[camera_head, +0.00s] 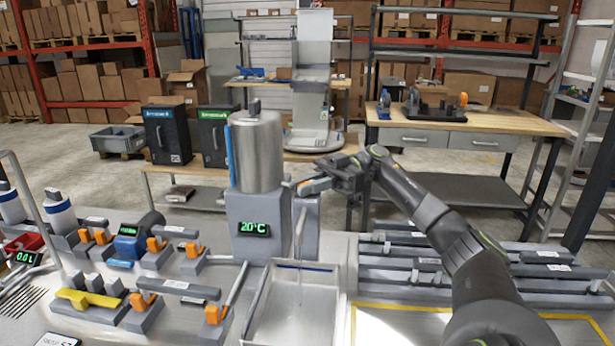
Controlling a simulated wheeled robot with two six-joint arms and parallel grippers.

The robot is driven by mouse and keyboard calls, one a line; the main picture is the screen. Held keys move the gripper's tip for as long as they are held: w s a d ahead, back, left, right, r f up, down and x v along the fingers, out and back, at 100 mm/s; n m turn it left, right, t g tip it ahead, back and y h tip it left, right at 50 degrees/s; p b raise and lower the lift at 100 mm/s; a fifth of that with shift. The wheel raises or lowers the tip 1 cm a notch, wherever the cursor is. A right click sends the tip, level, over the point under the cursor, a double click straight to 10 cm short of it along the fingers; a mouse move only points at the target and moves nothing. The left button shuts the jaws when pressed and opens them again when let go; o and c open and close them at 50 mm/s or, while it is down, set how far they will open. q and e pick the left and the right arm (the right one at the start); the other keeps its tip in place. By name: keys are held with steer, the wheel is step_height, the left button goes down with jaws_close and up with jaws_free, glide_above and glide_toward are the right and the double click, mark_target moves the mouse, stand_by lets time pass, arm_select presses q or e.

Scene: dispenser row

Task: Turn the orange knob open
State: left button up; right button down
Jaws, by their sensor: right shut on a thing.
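The orange knob (314,187) sits at the right side of the dispenser, on top of a grey block beside the metal tank (257,152). My right gripper (327,181) reaches in from the right and is shut on the orange knob, hiding part of it. The dispenser's base (238,212) carries a green display (253,228) reading about 20°C. A thin spout (300,228) hangs over the pale sink tray (257,302). Whether liquid runs from it is hard to tell. My left gripper is out of view.
Several grey clamps with orange levers (156,244) and a yellow-handled one (86,299) stand at the left. Grey rails (440,262) lie at the right, under my right arm. A wooden workbench (470,122) and two dark boxes (167,132) stand behind.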

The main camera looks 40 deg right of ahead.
steer(key=n+g+p, duration=0.1)
steer(key=n+g, duration=0.1)
steer(key=g, duration=0.1)
steer(key=shift+r+g, duration=0.15)
steer(key=shift+g, duration=0.25)
steer(key=shift+n+g, duration=0.5)
steer(key=c, duration=1.4)
jaws_free()
steer(key=shift+c, duration=0.2)
steer(key=shift+p, duration=0.3)
